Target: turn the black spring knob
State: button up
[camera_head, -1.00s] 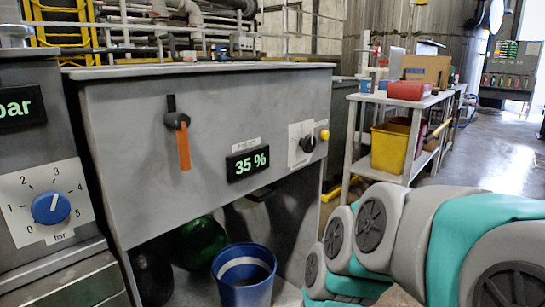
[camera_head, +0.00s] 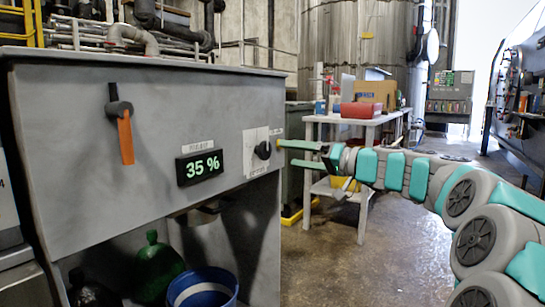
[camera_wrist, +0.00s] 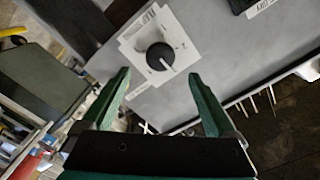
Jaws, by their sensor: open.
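The black spring knob (camera_head: 263,150) sits on a white plate (camera_head: 256,162) at the right end of the grey cabinet's front. In the wrist view the knob (camera_wrist: 160,57) shows a pale pointer line and lies ahead of the fingertips, near the middle. My gripper (camera_head: 292,154) is to the right of the knob in the head view, with its green fingers pointing at it. In the wrist view my gripper (camera_wrist: 160,82) has its two fingers wide apart with nothing between them. The fingers appear short of the knob; contact is not visible.
A display reading 35 % (camera_head: 199,168) is left of the knob. An orange-handled lever (camera_head: 125,137) hangs farther left. A cart (camera_head: 363,121) with boxes stands behind my arm.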

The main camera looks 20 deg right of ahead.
aim_at(267, 151)
jog(key=x, duration=0.7)
jog(key=shift+s, duration=0.1)
jog(key=shift+f, duration=0.1)
jog(key=c, duration=1.3)
jog(key=shift+c, duration=0.2)
jog(key=shift+a+m, duration=0.1)
jog(key=shift+m, duration=0.2)
